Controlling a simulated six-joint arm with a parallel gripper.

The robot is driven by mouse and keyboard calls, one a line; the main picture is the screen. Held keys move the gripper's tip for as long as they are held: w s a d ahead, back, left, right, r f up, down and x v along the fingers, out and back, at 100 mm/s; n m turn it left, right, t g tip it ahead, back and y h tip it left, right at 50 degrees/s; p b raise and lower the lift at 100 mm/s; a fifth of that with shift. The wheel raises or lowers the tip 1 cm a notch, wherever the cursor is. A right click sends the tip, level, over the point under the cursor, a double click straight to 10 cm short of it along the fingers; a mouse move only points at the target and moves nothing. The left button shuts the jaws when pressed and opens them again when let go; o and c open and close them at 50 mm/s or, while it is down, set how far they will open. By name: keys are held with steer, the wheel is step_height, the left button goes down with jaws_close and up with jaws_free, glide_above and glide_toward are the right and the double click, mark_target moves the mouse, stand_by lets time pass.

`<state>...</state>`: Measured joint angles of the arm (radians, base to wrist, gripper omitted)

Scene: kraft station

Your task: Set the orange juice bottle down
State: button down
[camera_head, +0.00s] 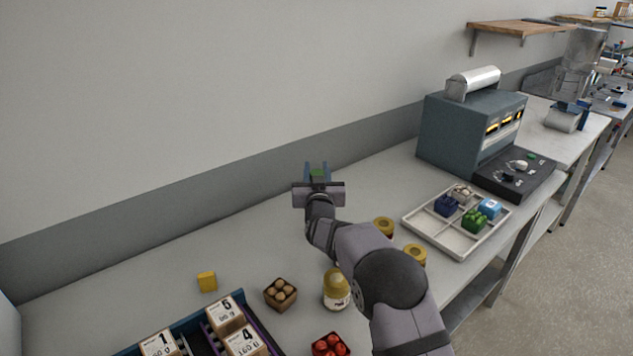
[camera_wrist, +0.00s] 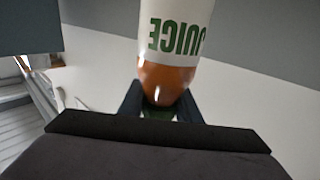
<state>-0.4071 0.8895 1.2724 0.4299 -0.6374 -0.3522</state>
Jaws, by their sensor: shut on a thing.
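In the wrist view the orange juice bottle (camera_wrist: 172,50) has a white label reading JUICE, which appears upside down, and orange juice showing near its green cap (camera_wrist: 158,112). My gripper (camera_wrist: 160,100) is shut on the bottle at its cap end. In the head view my gripper (camera_head: 317,170) is near the back of the bench, in front of the wall. Only a bit of green shows between its fingers there; the rest of the bottle is hidden. I cannot tell whether the bottle touches the bench.
A white tray (camera_head: 440,241) with small colored items is to the right, before a grey machine (camera_head: 460,135). The bench left of my gripper is clear.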

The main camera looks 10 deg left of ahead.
steer(key=shift+f+p, duration=0.4)
steer(key=shift+f, duration=1.35)
steer(key=shift+f, duration=0.2)
steer(key=c, duration=1.3)
jaws_free()
